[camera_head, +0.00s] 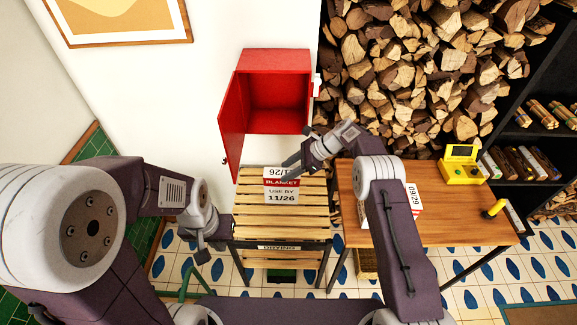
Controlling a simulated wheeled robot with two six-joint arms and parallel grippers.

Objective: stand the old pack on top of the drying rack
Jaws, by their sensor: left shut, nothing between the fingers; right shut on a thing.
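A white pack with a red band (281,194) reads "BLANKET", "USE BY 11/26". It is at the back part of the slatted wooden drying rack (255,220), seen from above; I cannot tell whether its base touches the slats. My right gripper (291,162) reaches in from the right and is shut on the pack's upper end. A second pack (413,198), marked 09/29, is on the wooden table, partly hidden by my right arm. My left gripper (203,256) is shut and empty, low at the left front of the rack.
An open, empty red wall cabinet (277,103) hangs behind the rack, its door (231,125) swung out left. The wooden table (460,220) to the right bears a yellow device (462,168). Stacked firewood (420,70) and dark shelves stand behind. The rack's front slats are clear.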

